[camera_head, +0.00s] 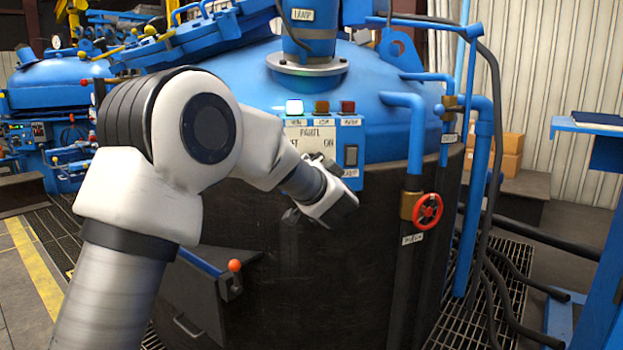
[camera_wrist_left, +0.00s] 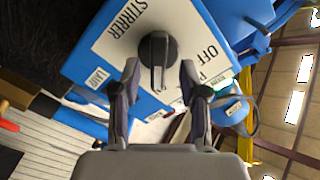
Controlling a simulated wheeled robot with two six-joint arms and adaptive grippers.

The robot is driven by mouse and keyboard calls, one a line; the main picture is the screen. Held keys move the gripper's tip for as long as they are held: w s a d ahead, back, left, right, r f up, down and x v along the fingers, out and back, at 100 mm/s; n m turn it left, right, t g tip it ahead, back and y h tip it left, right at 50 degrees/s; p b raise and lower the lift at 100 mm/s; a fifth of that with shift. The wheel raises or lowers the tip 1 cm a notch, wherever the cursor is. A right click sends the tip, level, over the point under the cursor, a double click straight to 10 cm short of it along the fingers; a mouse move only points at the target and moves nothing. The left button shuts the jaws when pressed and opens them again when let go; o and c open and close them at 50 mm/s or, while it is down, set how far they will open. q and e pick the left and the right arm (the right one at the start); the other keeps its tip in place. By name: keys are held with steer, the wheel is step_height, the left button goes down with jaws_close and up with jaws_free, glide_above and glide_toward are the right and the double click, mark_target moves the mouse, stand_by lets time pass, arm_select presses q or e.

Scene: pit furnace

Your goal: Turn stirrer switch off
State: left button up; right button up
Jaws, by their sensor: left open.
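The stirrer switch (camera_wrist_left: 157,48) is a round black knob with a raised grip bar, on a white plate lettered STIRRER and OFF in the left wrist view. Which mark the knob points to is unclear. My left gripper (camera_wrist_left: 159,78) is open and empty, its two fingertips on either side of the knob's lower end. I cannot tell whether they touch it. In the head view, my left gripper (camera_head: 328,203) is in front of the lower part of the control panel (camera_head: 318,132), and the knob is hidden behind it.
The panel is on a large blue and black furnace vessel (camera_head: 375,75). A black rocker switch (camera_head: 351,155) is at its right side, with a lit lamp (camera_head: 294,107) on top. A red valve wheel (camera_head: 428,211) and blue pipes stand to the right. An orange-knobbed lever (camera_head: 234,266) sits lower left.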

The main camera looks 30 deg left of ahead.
arm_select(q)
steer(key=x, duration=0.3)
steer(key=shift+f+b, duration=0.15)
steer(key=shift+b, duration=0.15)
steer(key=shift+w+a, duration=0.2)
steer(key=shift+w, duration=0.1)
jaws_close()
